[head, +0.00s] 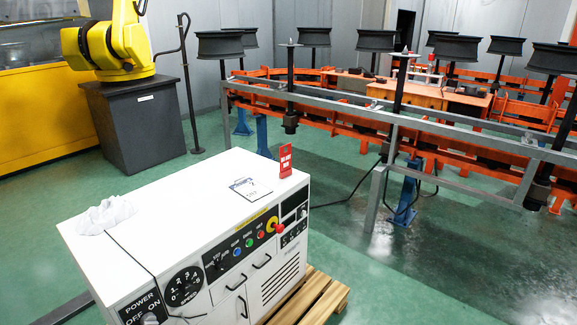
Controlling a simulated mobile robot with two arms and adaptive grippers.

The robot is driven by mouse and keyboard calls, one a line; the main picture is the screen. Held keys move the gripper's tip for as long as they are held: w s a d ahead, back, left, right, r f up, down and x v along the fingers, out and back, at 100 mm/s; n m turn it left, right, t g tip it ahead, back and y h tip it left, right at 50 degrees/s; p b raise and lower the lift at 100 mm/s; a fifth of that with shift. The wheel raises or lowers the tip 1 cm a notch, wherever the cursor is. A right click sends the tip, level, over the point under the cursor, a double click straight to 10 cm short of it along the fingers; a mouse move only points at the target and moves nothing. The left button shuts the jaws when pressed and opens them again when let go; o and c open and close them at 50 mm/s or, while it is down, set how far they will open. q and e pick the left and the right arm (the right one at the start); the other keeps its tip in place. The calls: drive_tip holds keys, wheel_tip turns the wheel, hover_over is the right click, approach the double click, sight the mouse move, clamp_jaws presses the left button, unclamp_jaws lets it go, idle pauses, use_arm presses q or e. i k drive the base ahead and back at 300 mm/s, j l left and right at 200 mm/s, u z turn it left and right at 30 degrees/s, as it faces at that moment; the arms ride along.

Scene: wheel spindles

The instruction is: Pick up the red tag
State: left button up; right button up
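The red tag (285,160) stands upright on the far right part of the white control cabinet's top (170,215). It has pale lettering on its face, too small to read for certain. It stands just behind and to the right of a white sheet or clipboard with print (250,189). Neither of my grippers is in the head view, and nothing is touching the tag from this side.
A crumpled white cloth or bag (105,214) lies on the cabinet's left end, with a dark cable running over the front edge. A red knob (279,228) sticks out of the front panel. A wooden pallet (316,298) shows below. Metal rails with wheel spindles stand behind; green floor is open at right.

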sight(286, 157)
drive_tip(key=u, duration=0.35)
drive_tip(key=i+l+u, duration=0.1)
drive_tip(key=u, duration=0.3)
drive_tip(key=l+u, duration=0.15)
drive_tip(key=u, duration=0.2)
drive_tip(key=i+l+u, duration=0.1)
drive_tip(key=l+u, duration=0.25)
drive_tip(key=l, duration=0.45)
drive_tip(key=l+u, duration=0.35)
drive_tip(key=l, duration=0.45)
drive_tip(key=l+u, duration=0.35)
drive_tip(key=l, duration=0.5)
